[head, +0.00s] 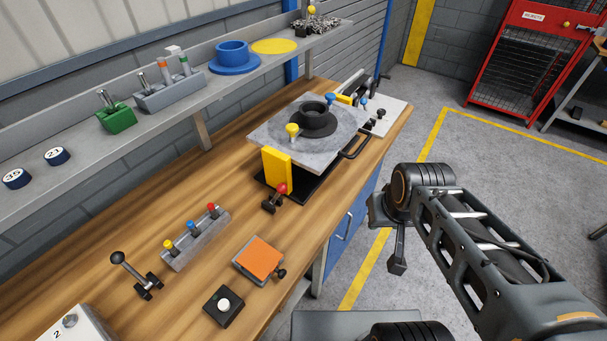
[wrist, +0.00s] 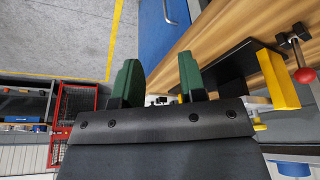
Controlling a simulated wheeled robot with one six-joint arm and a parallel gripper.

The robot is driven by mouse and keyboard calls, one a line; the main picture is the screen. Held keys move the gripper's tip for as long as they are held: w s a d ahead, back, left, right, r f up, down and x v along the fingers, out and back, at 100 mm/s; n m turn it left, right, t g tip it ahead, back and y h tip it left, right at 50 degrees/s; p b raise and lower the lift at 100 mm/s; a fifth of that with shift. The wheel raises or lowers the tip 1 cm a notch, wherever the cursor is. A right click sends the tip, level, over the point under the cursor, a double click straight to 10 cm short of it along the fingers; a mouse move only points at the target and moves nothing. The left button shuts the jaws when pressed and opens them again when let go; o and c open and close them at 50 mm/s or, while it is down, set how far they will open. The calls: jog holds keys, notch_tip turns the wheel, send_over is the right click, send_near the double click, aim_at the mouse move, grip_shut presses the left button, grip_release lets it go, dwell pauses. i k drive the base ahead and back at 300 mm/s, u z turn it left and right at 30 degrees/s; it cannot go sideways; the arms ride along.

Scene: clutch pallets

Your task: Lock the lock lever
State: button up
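A small black lever with a red ball knob (head: 281,188) stands on the wooden bench, just in front of the yellow block (head: 277,170) at the pallet fixture. It looks like the lock lever, though no label shows. In the wrist view the red-knobbed lever (wrist: 304,74) is at the right edge, beside the yellow block (wrist: 279,78). My gripper (wrist: 158,72) is open and empty, its two green fingers apart. In the head view my gripper (head: 397,262) hangs over the floor off the bench's front edge, right of the lever and well apart from it.
The grey pallet plate (head: 265,130) carries a black hub (head: 314,120) and has a black handle (head: 356,146). Open floor lies right.

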aim_at(282, 188)
jog(key=z, duration=0.05)
jog(key=k, duration=0.5)
jog(key=u, duration=0.6)
jog(key=i, duration=0.3)
jog(key=u, duration=0.5)
